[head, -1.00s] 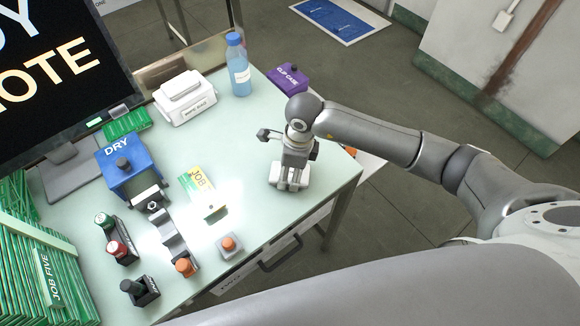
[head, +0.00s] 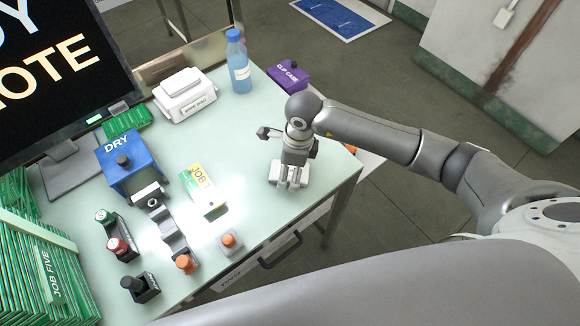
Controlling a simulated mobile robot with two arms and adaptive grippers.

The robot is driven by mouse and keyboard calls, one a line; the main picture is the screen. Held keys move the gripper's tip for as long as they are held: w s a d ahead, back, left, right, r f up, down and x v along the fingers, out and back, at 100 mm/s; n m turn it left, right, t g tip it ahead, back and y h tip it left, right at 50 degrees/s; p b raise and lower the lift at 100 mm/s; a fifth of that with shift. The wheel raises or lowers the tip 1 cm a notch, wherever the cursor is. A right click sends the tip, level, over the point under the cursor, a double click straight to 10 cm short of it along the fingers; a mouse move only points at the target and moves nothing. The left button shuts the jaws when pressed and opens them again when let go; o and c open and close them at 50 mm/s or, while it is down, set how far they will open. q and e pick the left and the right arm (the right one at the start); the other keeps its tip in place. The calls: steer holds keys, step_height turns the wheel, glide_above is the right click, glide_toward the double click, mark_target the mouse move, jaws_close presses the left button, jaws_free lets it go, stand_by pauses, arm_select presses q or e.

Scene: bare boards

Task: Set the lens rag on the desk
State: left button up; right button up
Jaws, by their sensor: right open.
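My right gripper (head: 290,173) points down over the right part of the pale green desk (head: 245,155), near its right edge. It is open. A whitish thing (head: 290,183) shows at and just below the fingertips, low at the desk top. It may be the lens rag, but the gripper covers much of it and I cannot make out its outline. I cannot tell if the fingers touch it. My left gripper is not in view.
A white box (head: 184,100), a blue bottle (head: 238,68) and a purple case (head: 288,78) stand at the back. A blue DRY box (head: 124,165), a JOB card box (head: 200,190) and several small bottles stand left. Clear desk lies around the gripper.

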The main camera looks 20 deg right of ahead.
step_height(320, 180, up, 12)
steer(key=d+b, duration=0.1)
steer(key=b, duration=0.2)
steer(key=shift+s+d, duration=0.15)
steer(key=shift+s, duration=0.15)
